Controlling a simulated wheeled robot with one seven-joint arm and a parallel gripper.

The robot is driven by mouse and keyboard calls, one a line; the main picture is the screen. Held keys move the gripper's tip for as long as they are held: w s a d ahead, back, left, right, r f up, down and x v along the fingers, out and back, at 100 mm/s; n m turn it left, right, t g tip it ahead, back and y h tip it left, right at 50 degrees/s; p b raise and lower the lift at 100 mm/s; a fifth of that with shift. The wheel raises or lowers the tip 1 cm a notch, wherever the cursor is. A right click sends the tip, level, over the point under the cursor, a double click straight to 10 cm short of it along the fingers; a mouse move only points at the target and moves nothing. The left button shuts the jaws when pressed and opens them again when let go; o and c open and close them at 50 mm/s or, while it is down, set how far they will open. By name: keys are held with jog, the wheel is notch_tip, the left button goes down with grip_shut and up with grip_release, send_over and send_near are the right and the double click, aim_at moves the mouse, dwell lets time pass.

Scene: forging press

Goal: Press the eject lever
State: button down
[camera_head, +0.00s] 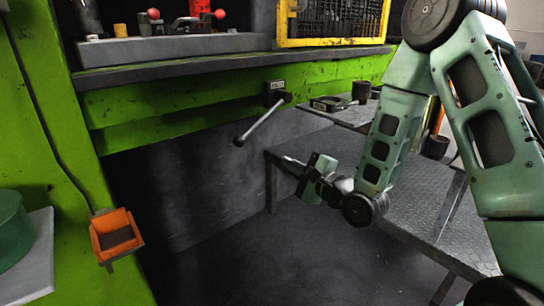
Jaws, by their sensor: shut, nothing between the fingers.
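The eject lever (262,124) is a grey metal rod with a dark rounded tip. It slants down to the left from a dark pivot block with a small label plate (277,86) on the green press frame. My gripper (289,162) is below and to the right of the lever, apart from it, with its fingertips pointing left. It is shut and empty. Nothing hides the lever.
A dark metal table (440,205) stands behind and below my arm. A ring-shaped part (328,104) and a dark cup (361,91) sit on a shelf at right. The space left of my gripper is clear.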

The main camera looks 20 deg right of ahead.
jog(key=w+a+r, duration=0.2)
jog(key=w+a, duration=0.4)
jog(key=w, duration=0.2)
jog(key=shift+w+a+p, duration=0.15)
jog(key=shift+a+p, duration=0.2)
jog(key=shift+a, duration=0.05)
jog(key=shift+r, duration=0.15)
jog(key=shift+s+a+r+m+p, duration=0.15)
jog(key=shift+a+r+m+p, duration=0.2)
jog(key=shift+r+m+p, duration=0.2)
jog(key=shift+s+a+r+m+p, duration=0.1)
jog(key=shift+a+r+m+p, duration=0.3)
jog(key=shift+r, duration=0.2)
notch_tip(320, 180, up, 15)
jog(key=m+p, duration=1)
jog(key=p, duration=0.2)
send_over(244, 137)
jog(key=s, duration=0.3)
jog(key=shift+w+d+n, duration=0.1)
jog(key=shift+w+n, duration=0.1)
jog(key=shift+n, duration=0.05)
